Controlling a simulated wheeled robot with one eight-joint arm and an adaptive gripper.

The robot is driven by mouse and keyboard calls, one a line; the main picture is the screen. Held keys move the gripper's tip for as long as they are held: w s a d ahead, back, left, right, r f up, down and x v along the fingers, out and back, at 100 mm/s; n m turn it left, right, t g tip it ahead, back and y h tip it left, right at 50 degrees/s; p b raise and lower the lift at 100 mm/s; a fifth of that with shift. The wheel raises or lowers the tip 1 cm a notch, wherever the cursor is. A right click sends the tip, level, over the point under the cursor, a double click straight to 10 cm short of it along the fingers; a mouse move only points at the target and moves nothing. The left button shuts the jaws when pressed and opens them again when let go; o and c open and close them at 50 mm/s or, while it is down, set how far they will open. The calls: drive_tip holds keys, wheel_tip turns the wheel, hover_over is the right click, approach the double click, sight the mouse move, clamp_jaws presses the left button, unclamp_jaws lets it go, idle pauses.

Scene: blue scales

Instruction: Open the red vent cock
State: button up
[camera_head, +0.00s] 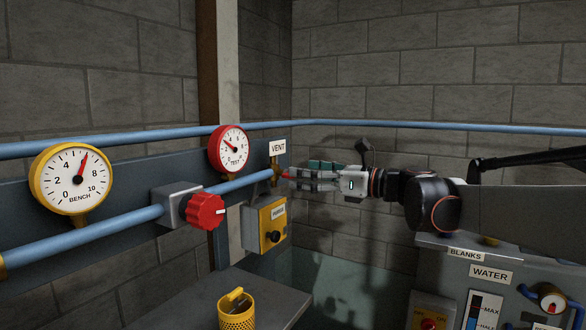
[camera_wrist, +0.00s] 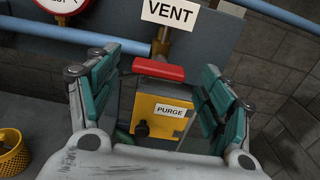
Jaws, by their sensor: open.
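The red vent cock handle (camera_wrist: 158,69) is a flat red lever lying nearly crosswise below the VENT label (camera_wrist: 171,13) in the wrist view, on a brass stem (camera_wrist: 161,42). In the head view only a small red part of the handle (camera_head: 285,174) shows beside my gripper (camera_head: 293,180), under the VENT label (camera_head: 278,147). My gripper (camera_wrist: 158,72) is open, its teal-padded fingers on either side of the handle in the wrist picture. A gap shows at each side, so it is not gripped. The exact depth between fingertips and handle is hard to tell.
A yellow PURGE box (camera_head: 265,226) with a black knob hangs below the cock. A red knob (camera_head: 205,211) sits on the lower blue pipe. Gauges labelled BENCH (camera_head: 72,180) and TEST (camera_head: 229,150) are to the left. A yellow basket (camera_head: 237,312) stands on the bench.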

drive_tip(key=shift+p+x, duration=0.4)
drive_tip(key=shift+x, duration=1.65)
drive_tip(key=shift+c, duration=0.3)
drive_tip(key=c, duration=1)
